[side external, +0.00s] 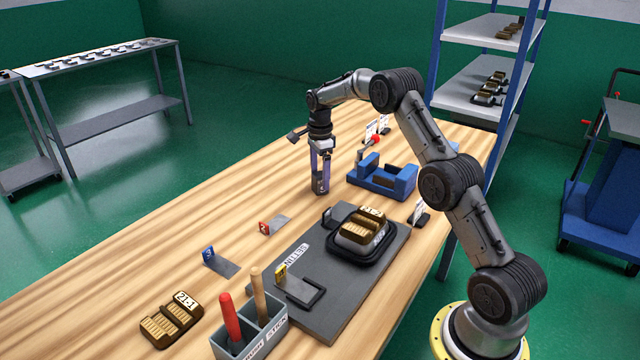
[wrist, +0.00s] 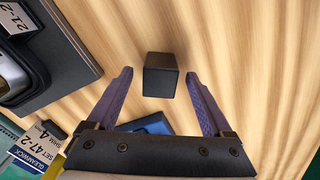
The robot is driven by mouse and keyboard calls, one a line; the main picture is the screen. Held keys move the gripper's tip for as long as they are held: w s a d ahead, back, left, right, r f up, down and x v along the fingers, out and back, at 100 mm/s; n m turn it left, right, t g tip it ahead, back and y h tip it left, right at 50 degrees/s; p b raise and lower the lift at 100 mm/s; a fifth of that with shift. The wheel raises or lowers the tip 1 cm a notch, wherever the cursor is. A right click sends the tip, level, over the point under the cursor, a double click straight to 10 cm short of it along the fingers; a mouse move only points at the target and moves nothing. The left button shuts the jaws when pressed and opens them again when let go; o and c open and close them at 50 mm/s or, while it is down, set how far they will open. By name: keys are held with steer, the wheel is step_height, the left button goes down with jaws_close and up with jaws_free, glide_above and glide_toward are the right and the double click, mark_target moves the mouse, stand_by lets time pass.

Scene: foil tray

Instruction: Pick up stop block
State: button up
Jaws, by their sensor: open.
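A small dark grey block, which looks like the stop block (wrist: 161,77), stands on the wooden table. In the wrist view it lies centred between my fingertips, with a gap on both sides. My gripper (wrist: 160,88) is open, its two purple fingers spread around the block's line. In the side view my gripper (side external: 320,178) points straight down, low over the table behind the dark board. The block is hard to make out there, partly hidden by the fingers.
A blue fixture (side external: 383,182) stands close to the right of my gripper. The dark board (side external: 330,300) carries a black tray with a brass-coloured block (side external: 362,226). A bin with red and tan handles (side external: 250,338) and another brass-coloured block (side external: 171,318) are in front. The table left of my gripper is clear.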

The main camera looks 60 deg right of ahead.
steer(key=shift+f, duration=0.45)
jaws_close()
stand_by(1.1)
steer(key=shift+r, duration=0.25)
